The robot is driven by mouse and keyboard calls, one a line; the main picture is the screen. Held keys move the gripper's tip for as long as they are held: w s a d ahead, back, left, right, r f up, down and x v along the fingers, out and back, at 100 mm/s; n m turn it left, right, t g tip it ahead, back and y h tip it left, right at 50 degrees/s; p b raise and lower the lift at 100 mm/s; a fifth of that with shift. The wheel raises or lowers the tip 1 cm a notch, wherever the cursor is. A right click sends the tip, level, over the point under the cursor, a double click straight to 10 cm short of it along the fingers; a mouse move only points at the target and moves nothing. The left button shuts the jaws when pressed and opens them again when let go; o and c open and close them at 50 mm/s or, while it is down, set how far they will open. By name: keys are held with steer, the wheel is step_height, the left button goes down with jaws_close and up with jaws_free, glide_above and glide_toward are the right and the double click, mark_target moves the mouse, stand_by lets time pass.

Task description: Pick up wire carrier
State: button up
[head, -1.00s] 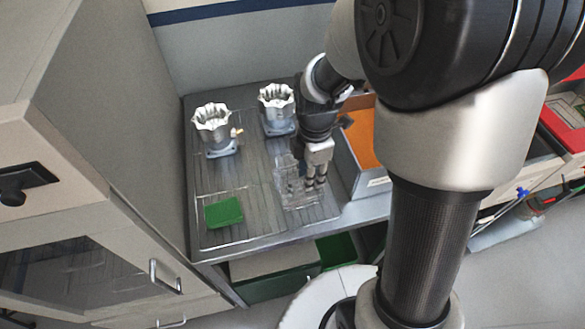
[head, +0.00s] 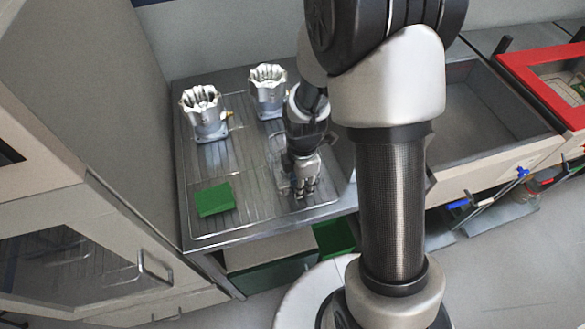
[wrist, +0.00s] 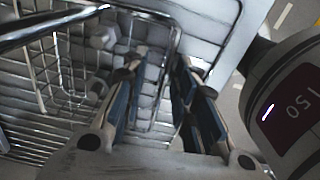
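The wire carrier, a thin shiny wire basket, fills the upper left of the wrist view (wrist: 70,75), with a thicker bar across its top. In the head view it is faint and mostly hidden behind my gripper (head: 303,190), at the front right of the metal worktop. In the wrist view my gripper (wrist: 163,65) has its two blue-padded fingers apart, at the right-hand side of the carrier. A carrier wire shows near the gap between the fingertips. I cannot tell whether the fingers touch it.
Two silver machined housings (head: 205,112) (head: 268,90) stand at the back of the worktop (head: 240,232). A green block (head: 214,199) lies left of my gripper. A tall cabinet (head: 80,100) borders the left. An open grey drawer (head: 490,110) and a red-framed case (head: 545,75) are at right.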

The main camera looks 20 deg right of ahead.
jaws_close()
stand_by(0.6)
